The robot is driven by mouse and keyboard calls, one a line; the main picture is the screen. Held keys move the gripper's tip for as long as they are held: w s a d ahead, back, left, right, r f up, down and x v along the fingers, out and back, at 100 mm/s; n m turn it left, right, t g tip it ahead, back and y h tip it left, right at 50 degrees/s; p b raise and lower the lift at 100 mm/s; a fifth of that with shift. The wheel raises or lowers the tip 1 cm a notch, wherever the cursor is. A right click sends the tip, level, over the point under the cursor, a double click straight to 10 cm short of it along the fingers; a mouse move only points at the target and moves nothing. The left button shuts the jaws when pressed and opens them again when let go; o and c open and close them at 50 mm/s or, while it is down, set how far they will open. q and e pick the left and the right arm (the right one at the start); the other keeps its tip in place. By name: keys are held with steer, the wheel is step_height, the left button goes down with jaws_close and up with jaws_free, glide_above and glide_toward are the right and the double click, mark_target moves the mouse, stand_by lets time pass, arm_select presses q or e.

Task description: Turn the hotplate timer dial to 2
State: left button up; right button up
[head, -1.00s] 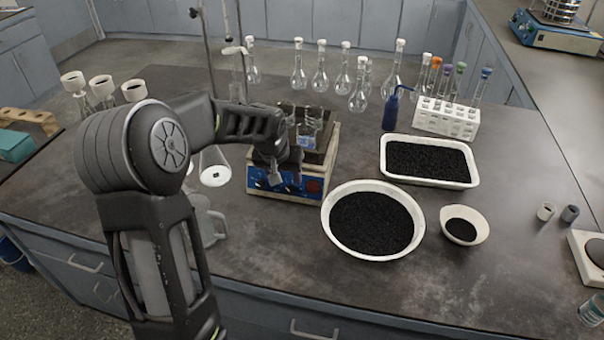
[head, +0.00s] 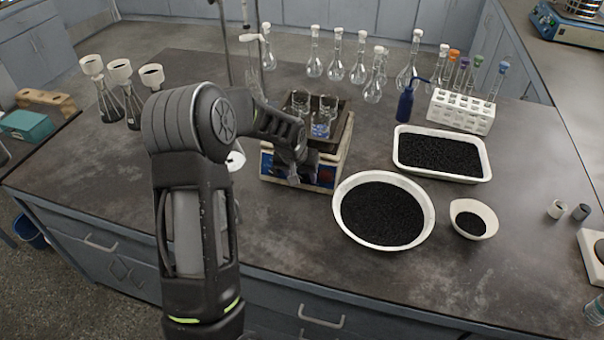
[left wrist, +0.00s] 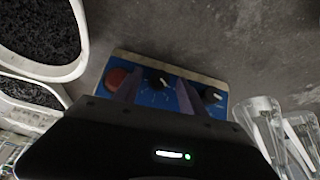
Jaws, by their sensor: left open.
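The hotplate (head: 325,172) stands on the bench, with its blue front panel facing me and partly hidden behind my left gripper (head: 294,180). In the left wrist view the panel (left wrist: 143,66) shows a red button (left wrist: 117,78) and two black dials with white marks. My left gripper (left wrist: 158,92) is open there, its fingers either side of the middle dial (left wrist: 157,79). I cannot tell if they touch it. The other dial (left wrist: 212,96) lies outside the fingers to the right. The dial numbers are too small to read, and I cannot tell which dial is the timer.
Beakers (head: 322,117) stand on the hotplate. A round bowl of black grains (head: 430,222) sits close to its right, with a white tray (head: 488,160) and a small bowl (head: 493,222) beyond. Flasks (head: 130,110) stand at the left. The front left bench is clear.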

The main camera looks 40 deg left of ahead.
arm_select(q)
steer(key=shift+w+f, duration=0.1)
steer(key=shift+f, duration=0.15)
jaws_close()
stand_by(0.4)
